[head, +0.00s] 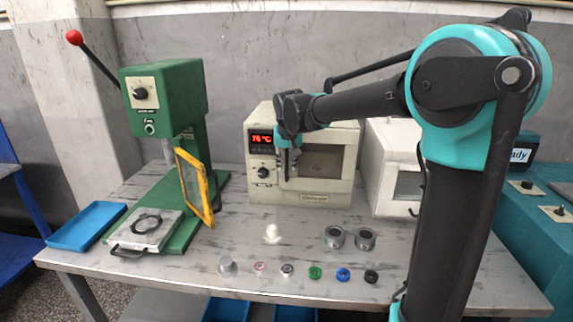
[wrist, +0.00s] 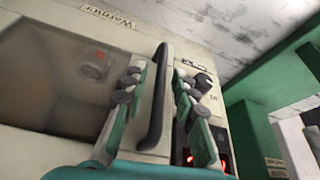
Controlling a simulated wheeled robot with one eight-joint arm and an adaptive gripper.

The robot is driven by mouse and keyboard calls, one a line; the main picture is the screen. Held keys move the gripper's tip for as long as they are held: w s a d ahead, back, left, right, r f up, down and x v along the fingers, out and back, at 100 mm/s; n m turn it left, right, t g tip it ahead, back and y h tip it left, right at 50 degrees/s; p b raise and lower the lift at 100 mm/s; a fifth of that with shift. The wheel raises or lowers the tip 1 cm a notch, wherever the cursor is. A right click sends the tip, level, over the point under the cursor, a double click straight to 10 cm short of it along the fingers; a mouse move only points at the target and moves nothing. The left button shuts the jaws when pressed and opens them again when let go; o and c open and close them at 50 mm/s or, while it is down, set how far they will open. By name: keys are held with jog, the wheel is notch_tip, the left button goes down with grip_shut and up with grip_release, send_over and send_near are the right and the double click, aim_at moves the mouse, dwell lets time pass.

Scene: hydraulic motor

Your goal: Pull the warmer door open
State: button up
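The warmer (head: 258,191) is a cream box at the back of the table, with a lit red display reading about 76 °C. Its windowed door (head: 327,161) looks shut; the door also shows inverted in the wrist view (wrist: 60,75). The dark bar handle (wrist: 157,105) stands along the door's edge. My gripper (head: 287,166) is in front of the warmer, by the door's left side, and hides the handle in the head view. In the wrist view my gripper (wrist: 160,76) is open, one finger on each side of the handle, with gaps visible. Contact is not clear.
A green press (head: 165,90) with a yellow-framed guard (head: 194,185) stands left. A white box (head: 392,150) stands close on the warmer's right. Two metal cups (head: 349,238) and a row of small parts (head: 315,272) lie in front.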

grip_shut()
